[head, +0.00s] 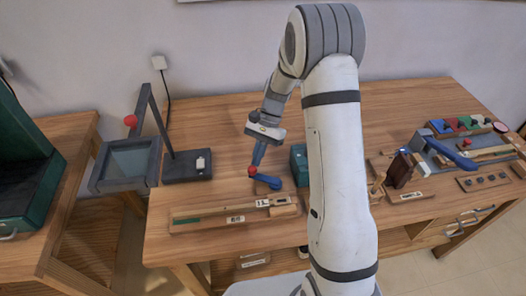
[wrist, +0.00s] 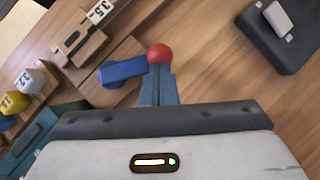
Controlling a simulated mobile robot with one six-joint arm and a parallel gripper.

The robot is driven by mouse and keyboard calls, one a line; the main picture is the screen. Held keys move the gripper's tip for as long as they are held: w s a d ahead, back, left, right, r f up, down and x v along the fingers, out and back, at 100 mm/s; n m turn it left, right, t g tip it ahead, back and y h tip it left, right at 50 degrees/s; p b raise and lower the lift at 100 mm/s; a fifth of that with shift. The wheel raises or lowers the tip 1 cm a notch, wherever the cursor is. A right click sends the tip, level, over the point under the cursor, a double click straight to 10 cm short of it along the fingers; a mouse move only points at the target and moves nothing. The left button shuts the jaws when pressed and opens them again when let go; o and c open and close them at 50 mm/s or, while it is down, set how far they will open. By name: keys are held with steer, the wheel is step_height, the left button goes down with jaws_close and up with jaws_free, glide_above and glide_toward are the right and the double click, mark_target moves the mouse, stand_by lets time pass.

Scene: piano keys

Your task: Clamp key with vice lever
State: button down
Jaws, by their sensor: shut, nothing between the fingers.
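The vice lever is a blue arm (head: 268,182) with a red ball knob (head: 251,171) at its left end, near the table's front middle. In the wrist view the lever (wrist: 122,72) lies flat, its red knob (wrist: 160,53) just beyond my fingertips. My gripper (wrist: 158,77) is shut and empty; its blue fingers appear close against the knob, but I cannot tell whether they touch it. My gripper also shows in the head view (head: 256,163), pointing down above the knob. A long wooden piece (head: 222,210), possibly the key, lies on the board in front of the lever, near a block marked 3.5 (head: 263,203).
A dark teal box (head: 299,164) stands right of the lever. A dark base (head: 188,166) with a white piece is to the left. Colored blocks and another blue lever (head: 452,154) are at the right. The table behind my gripper is clear.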

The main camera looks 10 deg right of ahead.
steer(key=shift+s+a+n+g+h, duration=0.35)
steer(key=shift+s+a+n+h, duration=0.2)
steer(key=shift+n, duration=0.6)
steer(key=shift+s+a+n+g+h, duration=0.4)
steer(key=shift+s+n+h, duration=0.25)
steer(key=shift+n, duration=0.5)
steer(key=shift+a, duration=0.1)
steer(key=p+v, duration=0.7)
steer(key=v, duration=0.3)
steer(key=shift+s+r, duration=0.1)
steer(key=shift+r, duration=0.05)
step_height(320, 180, up, 8)
steer(key=n+t, duration=0.1)
steer(key=t, duration=0.2)
glide_above(252, 167)
steer(key=w+d, duration=0.2)
steer(key=d, duration=0.2)
steer(key=s+d+r+t, duration=0.1)
steer(key=s+r+t, duration=0.1)
steer(key=s, duration=0.4)
steer(key=s+d+r+n+t+h, duration=0.1)
steer(key=s+d+r+t, duration=0.1)
steer(key=s+r, duration=0.2)
steer(key=s+d+r+n+t+h, duration=0.1)
steer(key=s+d+r+t, duration=0.1)
steer(key=s, duration=0.6)
steer(key=shift+s+r+t, duration=0.35)
steer(key=shift+r+t, duration=0.2)
steer(key=shift+r, duration=0.35)
